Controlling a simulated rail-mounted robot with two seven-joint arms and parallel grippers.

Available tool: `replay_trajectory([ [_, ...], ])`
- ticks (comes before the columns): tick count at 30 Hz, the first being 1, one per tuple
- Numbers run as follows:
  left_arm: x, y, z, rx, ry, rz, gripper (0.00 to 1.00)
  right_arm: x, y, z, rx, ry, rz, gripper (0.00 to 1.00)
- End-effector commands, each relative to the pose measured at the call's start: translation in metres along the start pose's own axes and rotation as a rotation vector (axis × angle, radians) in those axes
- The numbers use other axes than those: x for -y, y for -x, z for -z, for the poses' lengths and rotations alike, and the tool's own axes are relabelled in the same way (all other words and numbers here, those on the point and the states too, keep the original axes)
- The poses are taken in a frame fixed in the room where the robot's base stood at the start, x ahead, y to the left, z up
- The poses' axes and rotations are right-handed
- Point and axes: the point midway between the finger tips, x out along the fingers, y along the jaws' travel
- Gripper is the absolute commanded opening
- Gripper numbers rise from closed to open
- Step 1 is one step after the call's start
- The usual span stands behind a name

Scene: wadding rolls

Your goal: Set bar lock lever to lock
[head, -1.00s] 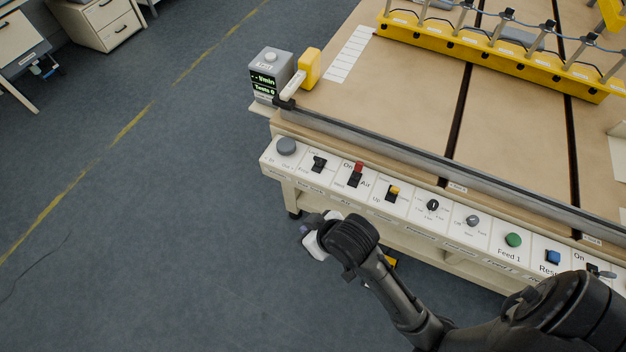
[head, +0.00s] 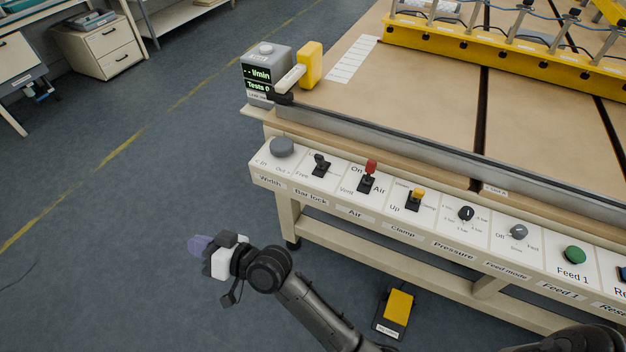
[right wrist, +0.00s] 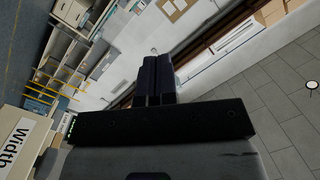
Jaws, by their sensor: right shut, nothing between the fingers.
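The bar lock lever (head: 320,165) is a small black lever on the white control panel (head: 345,180) along the table's front edge. It stands above the "Bar lock" label, between the grey width knob (head: 281,147) and the red-tipped air lever (head: 369,170). Its position words are too small to read surely. My right gripper (head: 199,245) is left of and below the panel in the head view, apart from the lever. In the right wrist view its dark fingers (right wrist: 154,78) are together with nothing between them; the lever is not seen there. My left gripper is not in view.
Further right on the panel are the yellow-tipped clamp lever (head: 415,198), the pressure knob (head: 466,213) and the green Feed 1 button (head: 574,254). A grey display box (head: 266,70) stands at the table corner. A yellow pedal (head: 396,309) is on the floor. Floor to the left is clear.

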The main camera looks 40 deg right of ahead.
Motion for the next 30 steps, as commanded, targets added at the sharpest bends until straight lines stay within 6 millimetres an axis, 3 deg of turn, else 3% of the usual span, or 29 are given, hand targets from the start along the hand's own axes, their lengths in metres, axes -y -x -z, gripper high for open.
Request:
replay_trajectory([
  [7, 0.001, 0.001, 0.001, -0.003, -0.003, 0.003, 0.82, -0.018, -0.010, 0.018, -0.330, -0.188, 0.003, 0.00],
  [14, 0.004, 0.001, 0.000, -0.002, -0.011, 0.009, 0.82, -0.056, 0.006, 0.034, -0.656, -0.338, -0.088, 0.00],
  [24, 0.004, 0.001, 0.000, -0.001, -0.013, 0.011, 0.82, -0.117, 0.069, 0.045, -1.154, -0.480, -0.330, 0.00],
  [30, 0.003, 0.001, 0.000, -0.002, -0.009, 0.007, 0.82, -0.134, 0.111, 0.046, -1.404, -0.509, -0.459, 0.00],
])
